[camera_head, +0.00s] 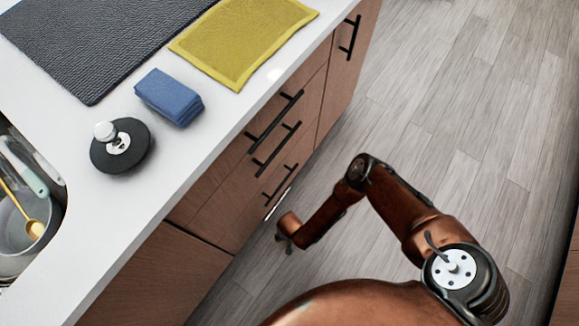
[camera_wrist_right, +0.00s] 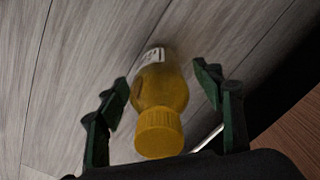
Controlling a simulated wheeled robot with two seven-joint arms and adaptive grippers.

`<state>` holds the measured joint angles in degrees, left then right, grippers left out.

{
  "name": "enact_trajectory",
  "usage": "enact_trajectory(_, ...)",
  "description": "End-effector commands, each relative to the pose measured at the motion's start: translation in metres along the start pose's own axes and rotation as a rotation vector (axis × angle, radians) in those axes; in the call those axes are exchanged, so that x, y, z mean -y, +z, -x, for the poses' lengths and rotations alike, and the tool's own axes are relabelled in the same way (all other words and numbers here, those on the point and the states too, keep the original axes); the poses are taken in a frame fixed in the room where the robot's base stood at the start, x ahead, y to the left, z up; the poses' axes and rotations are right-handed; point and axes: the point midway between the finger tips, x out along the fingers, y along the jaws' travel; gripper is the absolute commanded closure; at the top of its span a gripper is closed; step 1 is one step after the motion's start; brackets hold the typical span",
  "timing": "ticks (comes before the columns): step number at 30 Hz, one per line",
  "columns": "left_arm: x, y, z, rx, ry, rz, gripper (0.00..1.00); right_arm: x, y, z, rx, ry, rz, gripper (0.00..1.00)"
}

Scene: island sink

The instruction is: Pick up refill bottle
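The refill bottle (camera_wrist_right: 160,88) shows in the right wrist view as a yellow bottle with a yellow ridged cap toward the camera and a white label at its far end. Behind it is the grey plank floor; I cannot tell whether it stands or lies. My right gripper (camera_wrist_right: 162,78) is open, with its green fingers on either side of the bottle and visible gaps to it. My left gripper is in neither view.
The white counter (camera_head: 205,150) with brown drawers and black handles (camera_head: 275,120) runs along the left of my arm. The floor (camera_head: 460,110) at right is clear.

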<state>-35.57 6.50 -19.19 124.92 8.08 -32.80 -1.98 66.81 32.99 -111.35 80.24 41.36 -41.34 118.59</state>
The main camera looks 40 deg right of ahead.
Motion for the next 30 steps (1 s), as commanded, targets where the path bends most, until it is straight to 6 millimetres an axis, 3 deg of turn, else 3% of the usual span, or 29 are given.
enact_trajectory(20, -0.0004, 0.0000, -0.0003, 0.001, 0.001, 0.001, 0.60, -0.0001, 0.0007, -0.0004, 0.001, 0.000, 0.000, 0.87)
enact_trajectory(30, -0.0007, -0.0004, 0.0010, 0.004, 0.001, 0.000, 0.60, 0.0001, 0.0006, 0.0022, 0.001, 0.000, 0.000, 0.88)
